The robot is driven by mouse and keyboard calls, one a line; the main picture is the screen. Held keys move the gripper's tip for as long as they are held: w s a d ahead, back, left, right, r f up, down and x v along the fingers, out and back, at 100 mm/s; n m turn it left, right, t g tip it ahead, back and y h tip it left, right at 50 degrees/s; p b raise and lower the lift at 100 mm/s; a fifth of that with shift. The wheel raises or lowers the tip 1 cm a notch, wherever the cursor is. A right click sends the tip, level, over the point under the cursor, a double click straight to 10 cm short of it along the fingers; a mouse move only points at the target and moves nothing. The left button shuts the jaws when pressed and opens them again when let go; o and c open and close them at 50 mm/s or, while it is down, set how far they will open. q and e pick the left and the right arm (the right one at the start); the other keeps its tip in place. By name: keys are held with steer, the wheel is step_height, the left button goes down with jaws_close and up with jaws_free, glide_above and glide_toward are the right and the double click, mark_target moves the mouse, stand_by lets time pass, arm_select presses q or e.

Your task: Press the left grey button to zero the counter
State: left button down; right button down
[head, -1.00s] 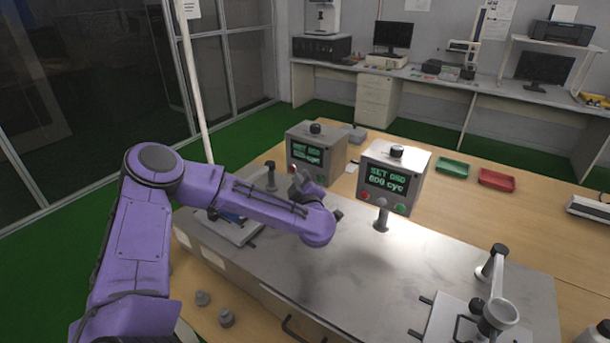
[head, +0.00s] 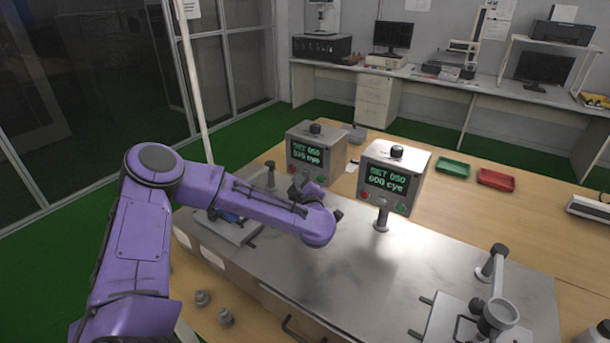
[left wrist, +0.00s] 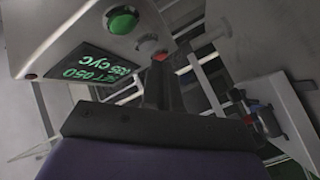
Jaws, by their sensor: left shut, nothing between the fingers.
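The left control box (head: 331,160) has a green-lit display (head: 306,152) that reads SET 050 over a cycle count, which looks like 035 in the left wrist view (left wrist: 97,82). Its green button (left wrist: 123,19) shows clearly there. A grey round button (left wrist: 147,42) sits between it and the red button (left wrist: 160,54). My left gripper (left wrist: 160,66) is shut and empty, its tips close to the grey and red buttons. I cannot tell whether they touch. In the head view my left gripper (head: 304,186) is just before the box's lower front. My right gripper is not in view.
The right control box (head: 397,176) stands on a post beside the left one and reads SET 050, 000 cyc. A metal fixture plate (head: 350,265) lies below. Green (head: 453,166) and red trays (head: 497,180) lie behind on the wooden table.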

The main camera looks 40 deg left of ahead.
arm_select(q)
steer(key=shift+w, duration=0.1)
steer(key=shift+w, duration=0.3)
steer(key=shift+w+a, duration=0.1)
steer(key=shift+w, duration=0.25)
stand_by(0.8)
steer(key=shift+s+p, duration=0.55)
steer(key=shift+s, duration=0.25)
